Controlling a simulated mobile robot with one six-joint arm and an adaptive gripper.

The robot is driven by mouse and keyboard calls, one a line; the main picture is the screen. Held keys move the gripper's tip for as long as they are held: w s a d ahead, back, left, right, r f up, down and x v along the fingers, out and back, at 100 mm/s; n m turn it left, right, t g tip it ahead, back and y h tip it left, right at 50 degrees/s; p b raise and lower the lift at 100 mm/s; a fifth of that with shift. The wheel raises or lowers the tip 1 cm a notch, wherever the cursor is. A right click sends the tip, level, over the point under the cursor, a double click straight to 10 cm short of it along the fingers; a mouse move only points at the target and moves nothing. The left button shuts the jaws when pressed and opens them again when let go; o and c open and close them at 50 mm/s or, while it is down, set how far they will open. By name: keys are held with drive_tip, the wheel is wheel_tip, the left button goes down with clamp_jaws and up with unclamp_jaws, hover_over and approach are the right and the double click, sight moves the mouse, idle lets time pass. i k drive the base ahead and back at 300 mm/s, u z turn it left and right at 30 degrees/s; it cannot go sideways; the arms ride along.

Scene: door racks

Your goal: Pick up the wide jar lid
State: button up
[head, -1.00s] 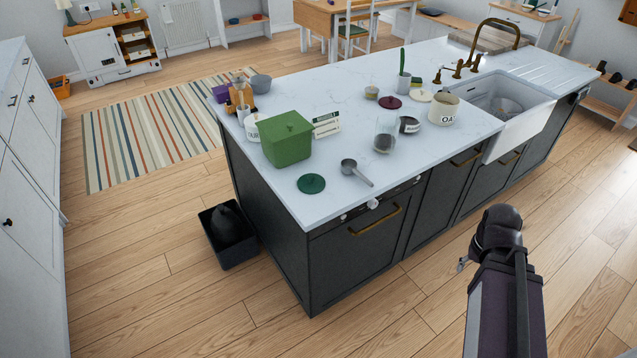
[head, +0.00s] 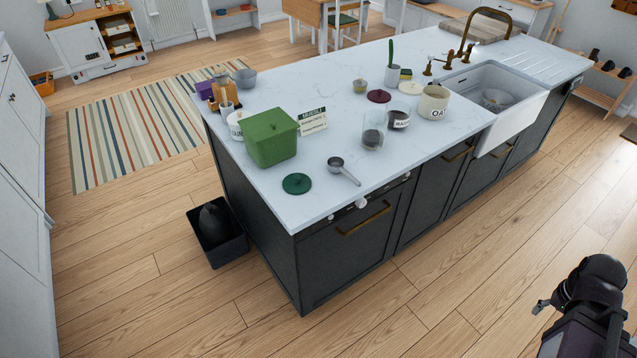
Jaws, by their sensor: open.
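Several round flat lids lie on the white island worktop. A dark green lid (head: 297,183) is near the front left edge. A dark red lid (head: 379,96) and a cream lid (head: 411,88) lie farther back, near the cream OATS jar (head: 433,101). I cannot tell for certain which is the wide jar lid. My gripper (head: 541,306) is at the lower right, over the floor, well away from the island and all the lids. It shows small, partly hidden by my arm, and looks open and empty.
The worktop (head: 330,115) also holds a green box (head: 270,138), a metal scoop (head: 343,170), a clear glass jar (head: 373,130) and a small label card (head: 312,121). A sink (head: 497,97) is at the right. A dark bin (head: 217,234) stands left of the island. The floor in front is clear.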

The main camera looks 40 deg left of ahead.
sight(295, 184)
drive_tip(key=z, duration=0.3)
drive_tip(key=k, duration=1.1)
drive_tip(key=u, duration=1.8)
drive_tip(key=i, duration=0.6)
drive_tip(key=z, duration=0.25)
